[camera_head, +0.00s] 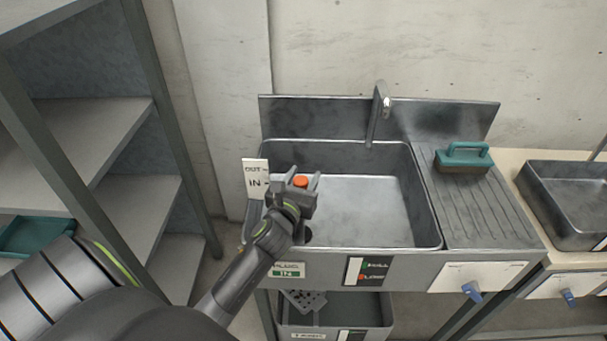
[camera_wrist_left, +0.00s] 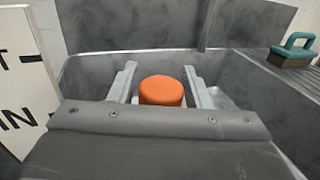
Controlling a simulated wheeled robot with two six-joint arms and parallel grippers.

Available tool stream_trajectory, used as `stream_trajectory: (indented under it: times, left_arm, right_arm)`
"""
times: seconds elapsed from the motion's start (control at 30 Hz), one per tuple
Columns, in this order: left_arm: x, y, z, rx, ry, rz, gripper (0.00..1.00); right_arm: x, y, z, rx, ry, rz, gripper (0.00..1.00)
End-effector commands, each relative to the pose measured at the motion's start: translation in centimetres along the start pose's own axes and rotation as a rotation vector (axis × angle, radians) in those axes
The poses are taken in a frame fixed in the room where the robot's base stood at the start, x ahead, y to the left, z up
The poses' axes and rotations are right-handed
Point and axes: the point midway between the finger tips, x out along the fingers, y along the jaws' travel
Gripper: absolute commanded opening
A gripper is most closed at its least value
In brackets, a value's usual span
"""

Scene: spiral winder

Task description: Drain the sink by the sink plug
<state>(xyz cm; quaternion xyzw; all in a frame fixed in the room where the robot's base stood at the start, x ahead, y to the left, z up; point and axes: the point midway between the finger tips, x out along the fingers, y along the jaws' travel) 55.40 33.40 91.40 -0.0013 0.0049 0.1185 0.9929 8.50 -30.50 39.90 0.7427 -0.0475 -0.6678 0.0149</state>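The steel sink (camera_head: 348,245) has a wide basin below a tall faucet (camera_head: 378,115). The orange sink plug (camera_head: 300,181) shows as a round knob at the basin's left side. It also shows in the left wrist view (camera_wrist_left: 161,90), between the fingers. My left gripper (camera_head: 302,181) is open, with one finger on each side of the plug. In the left wrist view (camera_wrist_left: 163,85) there are gaps between the plug and the fingers. The plug's lower part and the drain are hidden. My right gripper is not in view.
A white OUT/IN sign (camera_head: 256,180) stands at the sink's left edge. A green-handled brush (camera_head: 464,157) lies on the ribbed drainboard (camera_head: 480,212). Shelves (camera_head: 130,215) stand on the left. A tray (camera_head: 570,200) is at the right. A grey bin (camera_head: 335,315) sits under the sink.

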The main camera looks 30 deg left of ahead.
Motion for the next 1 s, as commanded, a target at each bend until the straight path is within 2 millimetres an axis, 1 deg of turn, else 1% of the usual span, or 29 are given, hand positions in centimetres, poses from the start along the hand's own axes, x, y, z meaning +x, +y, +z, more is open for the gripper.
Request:
stream_trajectory:
  times: [0.03,0.07,0.33,0.47,0.57,1.0]
  left_arm:
    - [0.0,0.0,0.1,0.000,-0.003,-0.001,0.51]
    - [0.0,0.0,0.2,0.000,-0.004,-0.001,0.55]
    - [0.0,-0.1,0.4,0.001,-0.008,-0.002,0.55]
    - [-0.7,-0.1,0.3,0.000,-0.007,-0.002,0.55]
    - [-2.0,-0.1,0.3,0.001,-0.006,-0.002,0.55]
    - [-11.1,0.0,0.2,-0.001,-0.003,0.000,0.55]
  right_arm:
    - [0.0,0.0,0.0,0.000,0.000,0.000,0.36]
    - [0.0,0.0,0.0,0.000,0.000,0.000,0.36]
    - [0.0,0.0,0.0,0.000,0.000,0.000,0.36]
    - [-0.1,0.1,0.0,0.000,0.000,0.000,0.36]
    - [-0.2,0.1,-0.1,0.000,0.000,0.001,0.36]
    - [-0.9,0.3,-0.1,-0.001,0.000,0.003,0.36]
